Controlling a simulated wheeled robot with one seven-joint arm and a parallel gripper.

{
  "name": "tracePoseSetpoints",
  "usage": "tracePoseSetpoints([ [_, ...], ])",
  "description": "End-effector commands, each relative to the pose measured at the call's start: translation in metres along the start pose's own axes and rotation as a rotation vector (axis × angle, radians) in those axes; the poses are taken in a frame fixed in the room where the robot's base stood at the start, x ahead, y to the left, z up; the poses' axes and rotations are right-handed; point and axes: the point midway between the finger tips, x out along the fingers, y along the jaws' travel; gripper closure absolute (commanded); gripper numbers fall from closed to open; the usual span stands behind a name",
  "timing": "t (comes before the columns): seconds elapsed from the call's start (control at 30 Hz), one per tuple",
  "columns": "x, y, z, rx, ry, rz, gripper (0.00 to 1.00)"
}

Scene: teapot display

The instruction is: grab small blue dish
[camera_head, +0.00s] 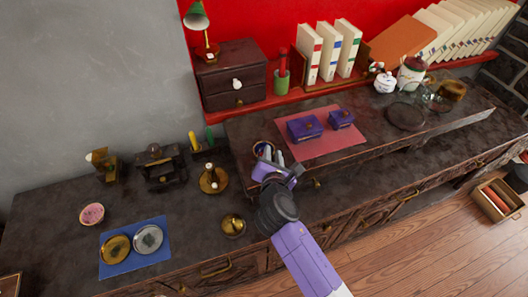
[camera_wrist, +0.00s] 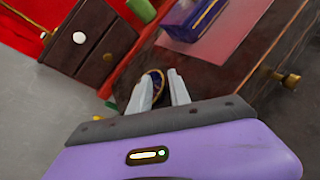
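The small blue dish (camera_head: 258,147) with a gold-brown rim stands on the raised dark shelf, left of the pink mat. In the wrist view, the dish (camera_wrist: 156,76) shows just beyond and between my fingertips, partly hidden by the left finger. My gripper (camera_head: 273,156), purple with pale fingers, is open and reaches toward the dish from the front right. The fingers (camera_wrist: 161,85) have a gap between them and hold nothing that I can see. I cannot tell whether a finger touches the dish.
Two purple boxes (camera_head: 305,128) sit on the pink mat (camera_head: 330,145) to the right. A brass candle holder (camera_head: 213,180) and a brass bowl (camera_head: 233,225) stand on the lower counter. A small dark drawer cabinet (camera_head: 232,75) and a green cup (camera_head: 281,84) stand behind.

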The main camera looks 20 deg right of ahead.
Motion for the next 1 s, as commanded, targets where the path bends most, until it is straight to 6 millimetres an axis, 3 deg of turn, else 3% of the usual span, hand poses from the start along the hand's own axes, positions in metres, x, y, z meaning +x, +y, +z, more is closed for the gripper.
tracePoseSetpoints([
  [0.03, 0.000, 0.000, 0.000, 0.000, 0.000, 0.000, 0.79],
  [0.13, 0.000, 0.000, 0.000, 0.000, 0.000, 0.000, 0.98],
  [0.17, 0.000, 0.000, 0.000, 0.000, 0.000, 0.000, 1.00],
  [0.67, -0.002, 0.002, 0.004, 0.002, 0.000, 0.000, 1.00],
  [0.87, -0.010, 0.013, 0.024, 0.003, -0.002, 0.002, 1.00],
  [1.0, -0.021, 0.027, 0.051, 0.005, -0.004, 0.003, 1.00],
])
